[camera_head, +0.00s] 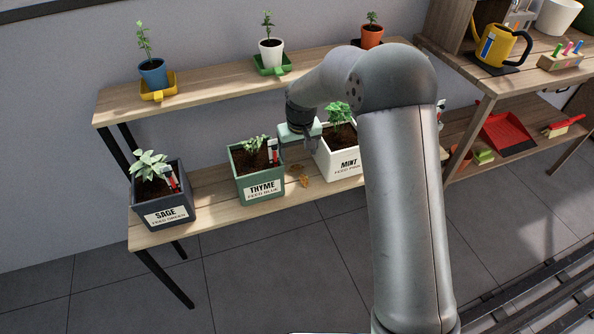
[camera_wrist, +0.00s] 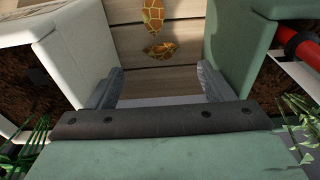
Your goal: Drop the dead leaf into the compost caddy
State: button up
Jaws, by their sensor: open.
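The dead leaf shows as curled orange-brown pieces on the lower wooden shelf, in the gap between the thyme pot and the mint pot. In the wrist view one piece (camera_wrist: 161,50) lies nearer and another (camera_wrist: 153,14) farther, at the top edge; in the head view the leaf (camera_head: 304,182) is small. I cannot tell whether they are one leaf or two. My gripper (camera_wrist: 162,82) is open and empty, its fingers spread between the two pots. In the head view my gripper (camera_head: 311,146) is above the gap, partly hidden. I cannot make out a compost caddy.
The green thyme pot (camera_head: 258,188) and white mint pot (camera_head: 343,164) stand close on either side. The sage pot (camera_head: 164,213) is at left. The upper shelf (camera_head: 209,83) runs behind, with small potted plants. A red dustpan (camera_head: 507,133) is at right.

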aim_at(297, 167)
jog(key=f, duration=0.4)
jog(key=f+b, duration=0.1)
jog(key=f, duration=0.1)
jog(key=shift+w+a+f, duration=0.15)
jog(key=shift+w+f, duration=0.05)
jog(key=shift+w, duration=0.15)
jog(key=c, duration=1.1)
jog(key=shift+r, duration=0.1)
jog(key=shift+c, duration=0.2)
